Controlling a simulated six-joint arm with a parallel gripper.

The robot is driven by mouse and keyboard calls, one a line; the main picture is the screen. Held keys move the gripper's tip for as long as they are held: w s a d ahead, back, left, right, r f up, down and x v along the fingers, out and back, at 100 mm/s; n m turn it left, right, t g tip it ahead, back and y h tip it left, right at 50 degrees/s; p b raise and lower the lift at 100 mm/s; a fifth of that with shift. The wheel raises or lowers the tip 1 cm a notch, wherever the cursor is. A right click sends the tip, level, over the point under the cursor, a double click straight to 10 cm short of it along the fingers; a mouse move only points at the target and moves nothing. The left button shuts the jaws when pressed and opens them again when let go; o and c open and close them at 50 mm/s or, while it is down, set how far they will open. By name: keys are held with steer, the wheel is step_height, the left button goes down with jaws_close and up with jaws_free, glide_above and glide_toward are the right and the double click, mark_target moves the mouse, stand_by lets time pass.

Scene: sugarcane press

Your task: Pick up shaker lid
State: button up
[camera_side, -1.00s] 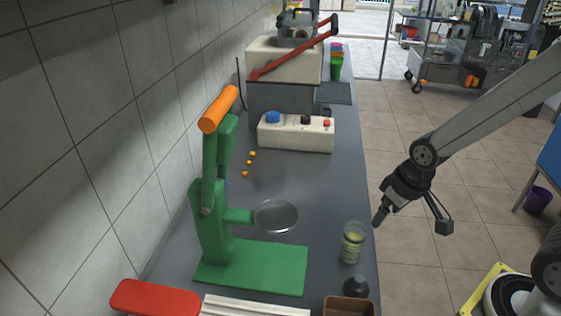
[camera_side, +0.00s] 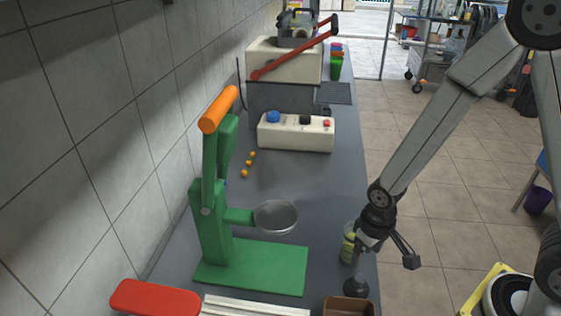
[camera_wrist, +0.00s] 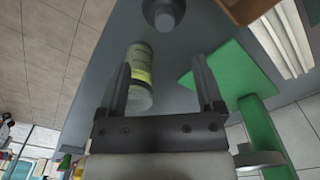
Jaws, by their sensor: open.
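The shaker lid (camera_side: 356,287) appears to be the dark grey domed piece with a small knob, standing near the counter's right edge, behind the brown box. In the wrist view the lid (camera_wrist: 164,12) is at the top centre, partly cut off by the frame. My gripper (camera_side: 382,258) is open and empty, at the counter's right edge beside the glass. In the wrist view its fingers (camera_wrist: 160,72) are spread wide, pointing toward the lid and short of it.
The green press (camera_side: 250,268) stands left. A brown box (camera_side: 348,306) is in front of the lid.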

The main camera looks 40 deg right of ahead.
mark_target(360, 278)
steer(key=shift+s+a+f, duration=0.1)
steer(key=shift+a+f, duration=0.1)
steer(key=shift+f, duration=0.3)
steer(key=shift+f, duration=0.1)
steer(key=shift+f, duration=1.2)
steer(key=shift+f, duration=0.1)
steer(key=shift+s+a+f, duration=0.1)
steer(key=shift+a+f, duration=0.05)
steer(key=shift+f, duration=2.35)
steer(key=shift+c, duration=0.2)
jaws_close()
